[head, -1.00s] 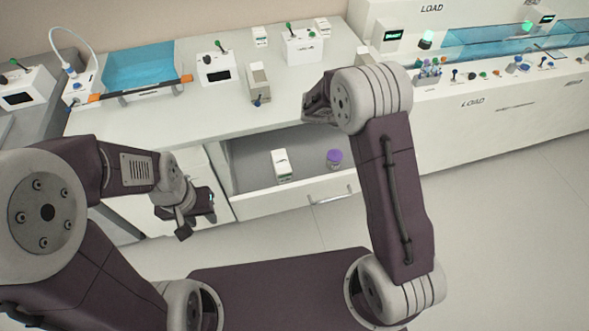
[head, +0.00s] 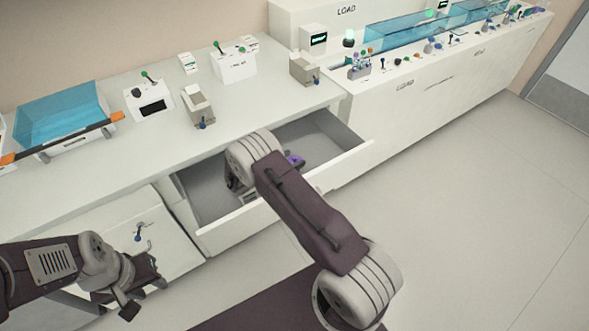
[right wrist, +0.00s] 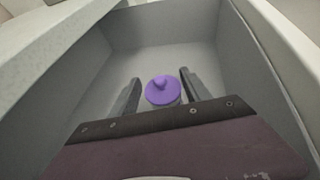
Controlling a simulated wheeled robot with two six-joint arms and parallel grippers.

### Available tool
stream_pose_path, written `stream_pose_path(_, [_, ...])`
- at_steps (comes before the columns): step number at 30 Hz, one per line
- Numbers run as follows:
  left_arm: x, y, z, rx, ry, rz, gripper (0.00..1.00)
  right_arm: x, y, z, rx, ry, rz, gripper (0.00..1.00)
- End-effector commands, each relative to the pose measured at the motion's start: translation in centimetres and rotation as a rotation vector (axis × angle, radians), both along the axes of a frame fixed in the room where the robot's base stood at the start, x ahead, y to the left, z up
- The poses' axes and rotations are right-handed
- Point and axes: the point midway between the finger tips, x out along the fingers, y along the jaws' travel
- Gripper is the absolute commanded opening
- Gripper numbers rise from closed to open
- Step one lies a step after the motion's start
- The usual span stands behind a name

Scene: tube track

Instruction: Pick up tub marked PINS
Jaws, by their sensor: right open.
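A tub with a purple lid (right wrist: 163,91) stands upright in the open drawer; no label is readable from here. It also shows as a small purple patch (head: 296,160) in the head view, partly hidden by my right arm. My right gripper (right wrist: 160,77) is open, with one finger on each side of the lid in the right wrist view. I cannot tell whether the fingers touch the tub. In the head view, my right gripper is mostly hidden behind its wrist. My left gripper (head: 132,285) hangs in front of the cabinet, well away from the tub, its jaws unclear.
The grey-lined drawer (head: 327,124) has walls close around my right gripper. The counter (head: 110,165) above holds several devices and a blue bath (head: 62,112). Open floor lies to the right.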

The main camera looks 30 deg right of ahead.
Motion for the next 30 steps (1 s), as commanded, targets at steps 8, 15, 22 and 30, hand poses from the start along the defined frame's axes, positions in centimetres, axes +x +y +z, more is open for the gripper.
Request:
stream_pose_path(8, [0.0, 0.0, -0.7, 0.000, 0.000, 0.000, 0.36, 1.4, -4.0, -1.7, 0.000, 0.000, -0.002, 0.56])
stream_pose_path(15, [0.0, 0.0, -0.6, 0.000, 0.000, 0.000, 0.36, 1.5, -4.2, -1.7, 0.000, 0.000, 0.000, 0.56])
stream_pose_path(22, [0.0, 0.0, -0.6, 0.000, 0.000, 0.000, 0.36, 1.4, -4.1, -1.8, 0.001, 0.002, -0.001, 0.00])
stream_pose_path(30, [0.0, 0.0, -0.7, 0.000, 0.000, 0.000, 0.36, 1.4, -4.1, -1.9, 0.003, 0.004, -0.001, 0.00])
